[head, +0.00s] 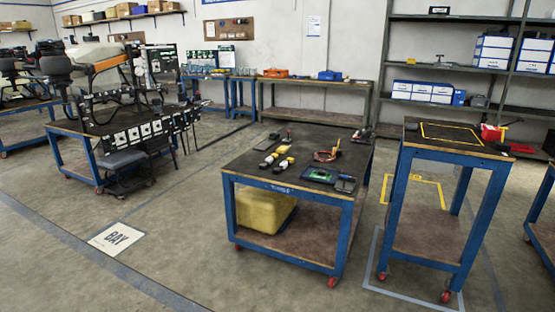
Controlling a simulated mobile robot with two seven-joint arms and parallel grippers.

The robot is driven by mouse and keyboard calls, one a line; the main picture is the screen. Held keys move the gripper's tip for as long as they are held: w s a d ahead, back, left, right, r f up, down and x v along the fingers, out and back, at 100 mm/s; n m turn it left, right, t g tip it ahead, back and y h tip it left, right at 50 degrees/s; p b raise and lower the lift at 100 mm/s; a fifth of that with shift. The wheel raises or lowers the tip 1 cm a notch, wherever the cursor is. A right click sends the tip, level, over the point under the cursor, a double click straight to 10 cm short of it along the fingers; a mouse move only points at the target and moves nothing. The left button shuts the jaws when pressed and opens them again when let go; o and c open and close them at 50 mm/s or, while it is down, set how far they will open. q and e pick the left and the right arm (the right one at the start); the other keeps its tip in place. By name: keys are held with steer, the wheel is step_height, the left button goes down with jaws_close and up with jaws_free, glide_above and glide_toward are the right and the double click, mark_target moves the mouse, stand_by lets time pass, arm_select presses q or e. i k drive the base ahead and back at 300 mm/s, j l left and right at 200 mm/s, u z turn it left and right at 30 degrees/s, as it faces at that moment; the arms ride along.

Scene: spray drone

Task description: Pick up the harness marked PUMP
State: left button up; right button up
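No label reading PUMP is legible in the head view. On the blue-framed cart in the middle (240,167) lies a looped red cable (325,155), which may be a harness; its marking is too small to read. Left of it lie several small white, yellow and black pieces (284,163), too small to identify. In front of it is a green board-like item (320,174) in a dark frame. Neither of my grippers shows in the view.
A dark device (345,184) lies at the cart's front right corner; a yellow bin (264,209) is on its lower shelf. A taller blue-framed cart (440,146) stands right. A drone (110,75) sits on a left table.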

mark_target(284, 164)
steer(key=i, duration=2.35)
steer(key=i+u, duration=0.25)
steer(key=i, duration=0.25)
steer(key=i+l+u, duration=0.3)
steer(key=i, duration=0.2)
steer(key=i+l+u, duration=0.25)
steer(key=i, duration=0.25)
